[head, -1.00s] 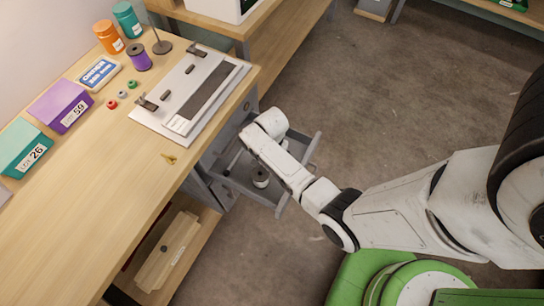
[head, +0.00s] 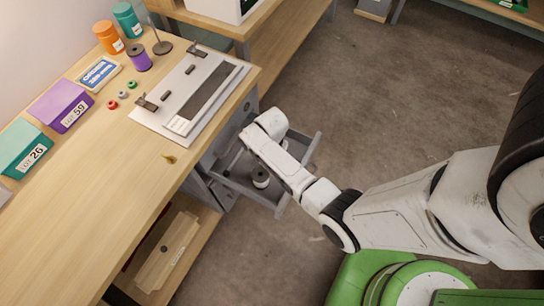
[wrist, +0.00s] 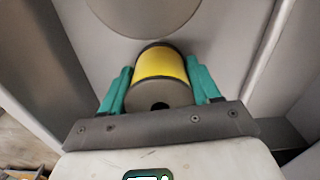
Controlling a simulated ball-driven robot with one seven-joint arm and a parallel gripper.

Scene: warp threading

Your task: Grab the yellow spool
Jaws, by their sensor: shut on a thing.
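The yellow spool (wrist: 163,65) has dark grey flanges and lies between the two teal fingers of my gripper (wrist: 159,72) in the wrist view. The fingers press on it from both sides, and its near flange with a dark hole faces the camera. Around it are the grey surfaces of the open drawer (head: 240,184). In the head view my own arm hides the gripper and the yellow spool.
The drawer's walls are close around my gripper. The wooden table (head: 115,190) above carries a purple spool (head: 139,58), bins and a pale board (head: 190,92). The floor to the right is clear.

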